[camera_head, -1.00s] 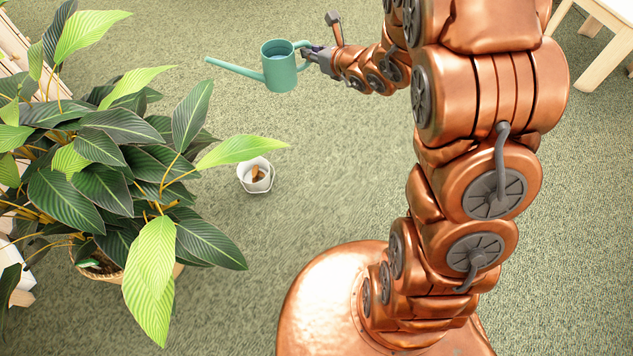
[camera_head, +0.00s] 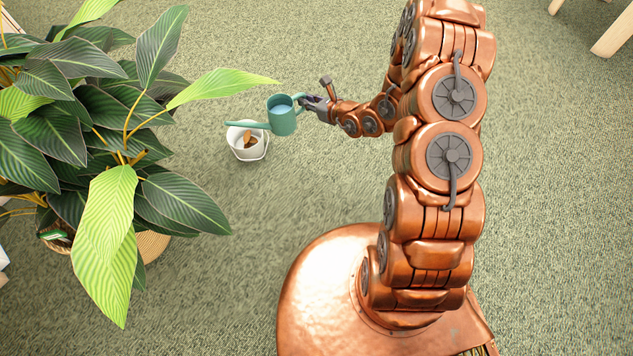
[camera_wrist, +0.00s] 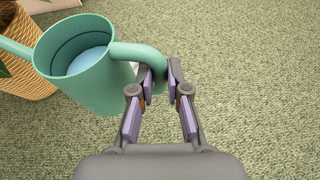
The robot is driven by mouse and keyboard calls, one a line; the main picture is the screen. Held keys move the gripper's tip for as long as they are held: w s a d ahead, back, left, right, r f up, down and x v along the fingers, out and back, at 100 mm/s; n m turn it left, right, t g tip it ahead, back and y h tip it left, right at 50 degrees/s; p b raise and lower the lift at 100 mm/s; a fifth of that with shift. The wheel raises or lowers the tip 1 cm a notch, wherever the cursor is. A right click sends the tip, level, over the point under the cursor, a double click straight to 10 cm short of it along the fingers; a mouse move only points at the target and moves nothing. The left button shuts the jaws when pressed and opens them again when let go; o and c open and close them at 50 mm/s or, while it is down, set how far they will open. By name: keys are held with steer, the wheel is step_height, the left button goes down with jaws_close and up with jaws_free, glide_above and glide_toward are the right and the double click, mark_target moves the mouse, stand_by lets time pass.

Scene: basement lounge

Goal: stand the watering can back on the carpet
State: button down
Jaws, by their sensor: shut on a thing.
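The teal watering can (camera_head: 283,118) is upright, with its spout pointing left and pale blue water showing inside. My gripper (camera_head: 308,103) is shut on its handle, on the can's right side. In the wrist view the can (camera_wrist: 95,85) fills the upper left and my gripper's fingers (camera_wrist: 160,88) close around the handle. In the head view the spout crosses over the white pot. I cannot tell how high the can's base is above the green carpet (camera_head: 330,200).
A white pot (camera_head: 248,150) with brown contents stands on the carpet just left of the can. A large leafy plant (camera_head: 90,130) in a woven basket (camera_head: 150,245) fills the left side. Pale furniture legs (camera_head: 615,38) stand at the top right. Carpet right of my arm is clear.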

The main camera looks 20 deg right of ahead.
steer(key=s+d+f+b, duration=0.1)
steer(key=s+f+b, duration=0.35)
steer(key=f, duration=0.75)
steer(key=s+f+m+h+b, duration=0.1)
steer(key=s+f+b, duration=0.4)
steer(key=f, duration=0.7)
steer(key=s+d+f+b, duration=0.1)
steer(key=s+f+b, duration=0.4)
steer(key=f, duration=0.8)
steer(key=shift+t, duration=0.3)
steer(key=shift+w+d+f+b, duration=0.8)
steer(key=shift+w+d+b, duration=0.65)
steer(key=shift+w, duration=0.95)
steer(key=shift+w+d+f+b, duration=0.75)
steer(key=shift+w+d+b, duration=0.7)
steer(key=shift+w, duration=1)
steer(key=shift+w+d+f+b, duration=0.8)
steer(key=shift+w+d+b, duration=0.65)
steer(key=shift+w, duration=0.95)
steer(key=c, duration=1.2)
jaws_free()
steer(key=shift+f, duration=0.1)
steer(key=shift+o, duration=0.2)
steer(key=shift+d, duration=0.1)
